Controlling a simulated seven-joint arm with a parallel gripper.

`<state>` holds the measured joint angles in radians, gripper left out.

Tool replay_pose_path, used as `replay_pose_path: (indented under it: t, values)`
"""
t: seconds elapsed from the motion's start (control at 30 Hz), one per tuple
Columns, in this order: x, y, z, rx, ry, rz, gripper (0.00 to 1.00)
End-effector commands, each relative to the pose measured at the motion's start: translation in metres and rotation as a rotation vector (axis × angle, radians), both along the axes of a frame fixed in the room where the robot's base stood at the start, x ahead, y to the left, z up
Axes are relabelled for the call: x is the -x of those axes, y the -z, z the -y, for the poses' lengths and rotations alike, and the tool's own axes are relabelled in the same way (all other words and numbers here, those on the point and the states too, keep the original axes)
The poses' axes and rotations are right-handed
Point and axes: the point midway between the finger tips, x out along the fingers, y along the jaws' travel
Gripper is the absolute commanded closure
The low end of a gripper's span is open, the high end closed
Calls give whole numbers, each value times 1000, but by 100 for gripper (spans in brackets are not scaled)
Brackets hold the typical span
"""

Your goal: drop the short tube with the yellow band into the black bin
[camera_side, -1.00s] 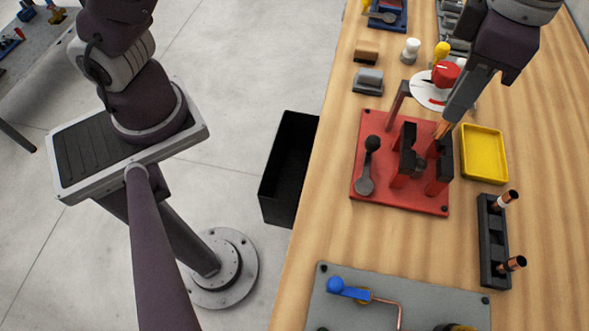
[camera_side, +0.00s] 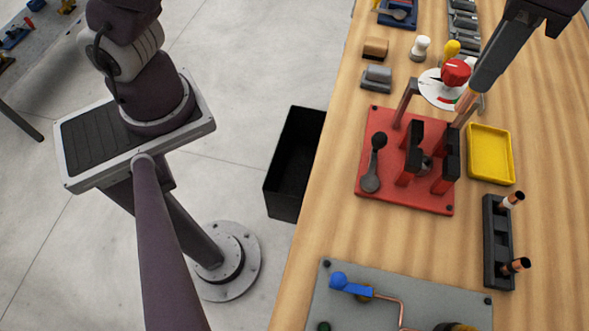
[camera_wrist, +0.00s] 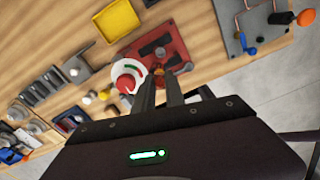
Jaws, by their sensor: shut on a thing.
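My gripper (camera_side: 471,90) is shut on a short copper tube (camera_side: 463,108), which hangs tilted below the fingertips above the back right of the red fixture. A yellowish tint shows on the tube near the fingertips, but the band is not clear. In the wrist view the fingers (camera_wrist: 160,80) are close together with a small orange-copper end (camera_wrist: 159,70) at their tips. The black bin (camera_side: 273,190) stands on the floor left of the bench, open at the top, with no contents visible. It is well left of my gripper and does not show in the wrist view.
The red fixture (camera_side: 380,196) has upright black-and-red jaws and a lever. A dial with a red knob (camera_side: 456,72) stands behind it. A yellow tray (camera_side: 491,154) and a black rack (camera_side: 497,242) with two tubes are at right. The bench's left edge borders the bin.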

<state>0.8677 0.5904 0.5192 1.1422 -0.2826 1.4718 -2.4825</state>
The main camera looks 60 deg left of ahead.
Motion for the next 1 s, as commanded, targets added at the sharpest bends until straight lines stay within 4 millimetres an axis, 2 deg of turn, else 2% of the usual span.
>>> replay_pose_path:
  t: [0.03, 0.27, 0.5, 0.7, 0.97, 1.0]
  values:
    - [0, -1, -13, -1, 9, -4, 100]
    - [9, -9, -67, 0, 132, -4, 100]
    - [49, -18, -129, -5, 375, -1, 100]
    - [89, -13, -161, -8, 576, -2, 100]
    - [127, 2, -186, -9, 761, -4, 100]
    - [130, 9, -188, -7, 779, -6, 100]
